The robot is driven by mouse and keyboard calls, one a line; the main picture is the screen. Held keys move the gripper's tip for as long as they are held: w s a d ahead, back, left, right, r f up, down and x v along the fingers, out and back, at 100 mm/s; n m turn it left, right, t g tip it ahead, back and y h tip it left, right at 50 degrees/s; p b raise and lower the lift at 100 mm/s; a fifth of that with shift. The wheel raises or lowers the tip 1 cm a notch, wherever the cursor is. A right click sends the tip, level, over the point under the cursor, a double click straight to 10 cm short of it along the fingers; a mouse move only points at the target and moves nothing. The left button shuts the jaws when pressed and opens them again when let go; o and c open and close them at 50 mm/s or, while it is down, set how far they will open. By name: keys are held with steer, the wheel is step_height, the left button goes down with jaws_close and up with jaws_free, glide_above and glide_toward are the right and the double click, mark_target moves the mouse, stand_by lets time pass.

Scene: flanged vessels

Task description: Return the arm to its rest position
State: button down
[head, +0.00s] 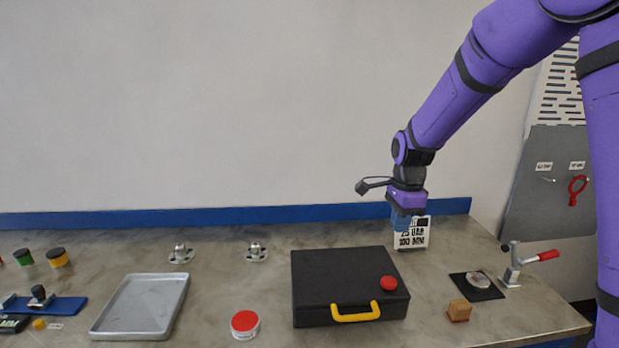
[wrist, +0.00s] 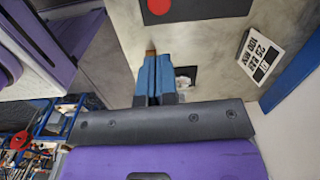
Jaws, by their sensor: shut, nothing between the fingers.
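My purple arm (head: 450,105) reaches in from the upper right in the head view and bends down over the bench's back right part. My gripper (head: 401,222) points down there, in front of part of a white sign with black lettering (head: 412,239). In the wrist view the two blue fingers of my gripper (wrist: 155,62) lie together with nothing between them. The sign stands to their right in that view (wrist: 262,55). The gripper appears apart from the black case (head: 340,285).
The case has a yellow handle and a red disc (head: 388,283) on its lid. A wooden block (head: 459,310), a black mat (head: 478,286) and a red-handled clamp (head: 530,260) are at the right. A grey tray (head: 140,305) and a red-topped tin (head: 245,323) are to the left.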

steer(key=s+d+r+n+t, duration=0.25)
steer(key=s+r+n, duration=0.55)
steer(key=s+r, duration=0.6)
steer(key=s+d+r+n+t, duration=0.1)
steer(key=s+r+n+t, duration=0.1)
steer(key=s+n, duration=0.7)
steer(key=shift+s+d+r+t, duration=0.3)
steer(key=shift+s+r, duration=0.4)
steer(key=shift+s, duration=2.9)
steer(key=shift+a, duration=0.1)
